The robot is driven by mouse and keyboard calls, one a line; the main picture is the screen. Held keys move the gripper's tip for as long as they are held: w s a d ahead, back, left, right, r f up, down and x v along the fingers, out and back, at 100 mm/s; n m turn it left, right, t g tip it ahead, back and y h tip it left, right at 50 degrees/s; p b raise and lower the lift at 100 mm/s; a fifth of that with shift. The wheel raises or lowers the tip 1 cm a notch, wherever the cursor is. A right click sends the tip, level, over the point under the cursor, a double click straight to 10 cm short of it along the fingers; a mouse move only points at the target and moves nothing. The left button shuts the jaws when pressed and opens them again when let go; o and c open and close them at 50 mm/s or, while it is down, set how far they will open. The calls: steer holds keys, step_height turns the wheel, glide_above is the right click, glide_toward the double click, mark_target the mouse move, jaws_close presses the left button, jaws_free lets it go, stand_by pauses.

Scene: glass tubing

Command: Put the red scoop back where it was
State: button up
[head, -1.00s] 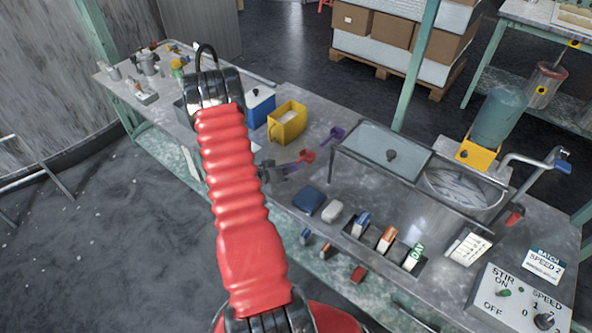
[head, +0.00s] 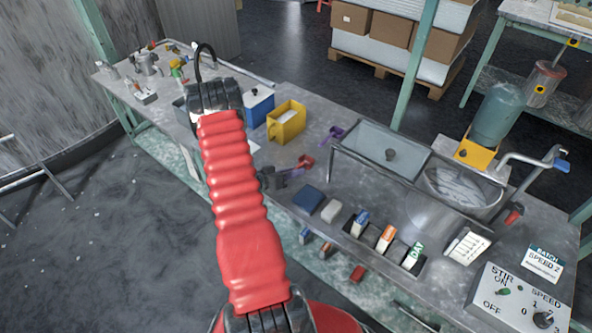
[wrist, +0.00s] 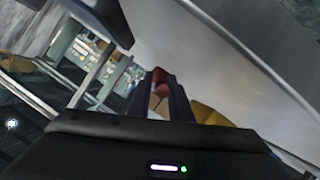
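The red scoop (head: 306,161) is on the metal bench, in front of the yellow bin, in the head view. My gripper (head: 293,173) is low over the bench at the scoop's near left side, partly hidden behind my arm. In the wrist view the scoop (wrist: 160,83) shows between the two dark fingers (wrist: 160,95), its red end near the fingertips and a paler part behind it. I cannot tell whether the fingers press on it or whether it is clear of the bench.
A yellow bin (head: 287,122) with pale contents and a blue box (head: 259,105) stand behind. A purple scoop (head: 334,134) lies beyond the red one. A dark blue block (head: 308,199) and a grey block (head: 331,210) lie nearer.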

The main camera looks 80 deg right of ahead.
steer(key=v, duration=1.2)
steer(key=shift+r, duration=0.1)
stand_by(0.4)
